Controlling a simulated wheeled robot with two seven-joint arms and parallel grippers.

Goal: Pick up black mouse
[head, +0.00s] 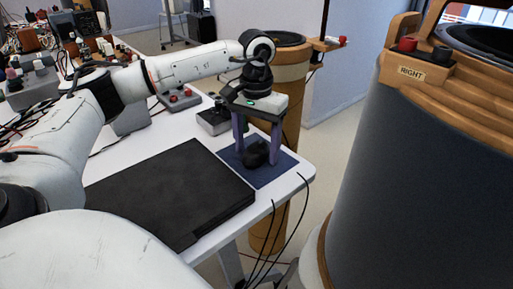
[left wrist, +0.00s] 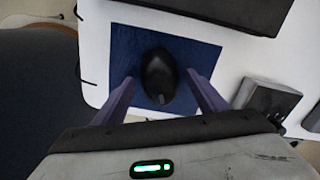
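A black mouse (head: 256,155) lies on a dark blue mat (head: 270,173) near the right corner of the white table. In the left wrist view the mouse (left wrist: 158,75) is on the blue mat (left wrist: 200,52), between the tips of the two purple fingers. My left gripper (head: 257,150) points down over the mouse, its fingers spread on either side of it. In the left wrist view the gripper (left wrist: 160,92) is open, with a gap showing between each finger and the mouse. My right gripper is not in view.
A flat black case (head: 170,190) lies on the white table (head: 297,181) beside the mat. A grey box (head: 213,121) with a dark top sits behind the mat. Large speakers stand beyond the table, one marked RIGHT (head: 411,73). Cables hang at the table edge.

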